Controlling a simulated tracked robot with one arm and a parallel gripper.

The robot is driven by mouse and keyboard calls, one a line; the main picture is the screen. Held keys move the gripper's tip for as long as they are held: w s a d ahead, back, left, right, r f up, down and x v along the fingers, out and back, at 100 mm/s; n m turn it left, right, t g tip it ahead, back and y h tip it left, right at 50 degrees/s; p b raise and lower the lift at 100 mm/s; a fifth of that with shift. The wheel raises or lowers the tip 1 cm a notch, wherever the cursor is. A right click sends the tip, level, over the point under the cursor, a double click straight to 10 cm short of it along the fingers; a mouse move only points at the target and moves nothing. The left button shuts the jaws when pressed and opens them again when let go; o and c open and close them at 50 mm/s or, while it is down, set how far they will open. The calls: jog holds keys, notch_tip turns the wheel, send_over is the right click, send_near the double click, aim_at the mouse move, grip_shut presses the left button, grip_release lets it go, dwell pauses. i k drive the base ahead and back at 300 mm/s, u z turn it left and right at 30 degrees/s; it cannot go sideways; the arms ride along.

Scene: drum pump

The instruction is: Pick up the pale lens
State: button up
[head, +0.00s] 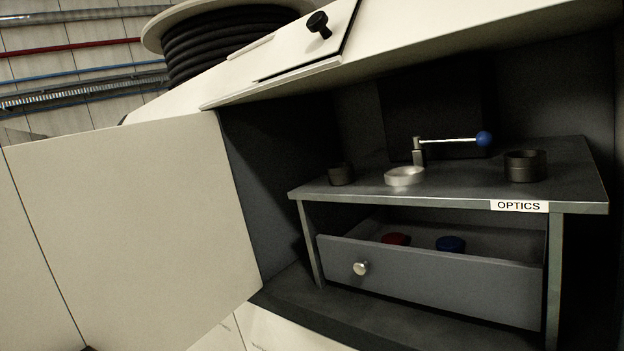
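A pale round disc (404,177), which looks like the pale lens, lies flat on the grey shelf top (460,186) marked OPTICS. It sits near the shelf's front edge, left of the middle. Just behind it stands a small metal post with a lever (448,141) ending in a blue ball. My gripper does not show in this view.
A small dark cup (341,174) stands left of the disc, and a larger dark ring (525,166) stands right. The cabinet's pale door (135,235) is open to the left. A pale panel with a black knob (318,22) overhangs above. A cable drum (225,45) sits on top.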

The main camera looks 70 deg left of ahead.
aim_at(342, 173)
jog(key=u, duration=1.3)
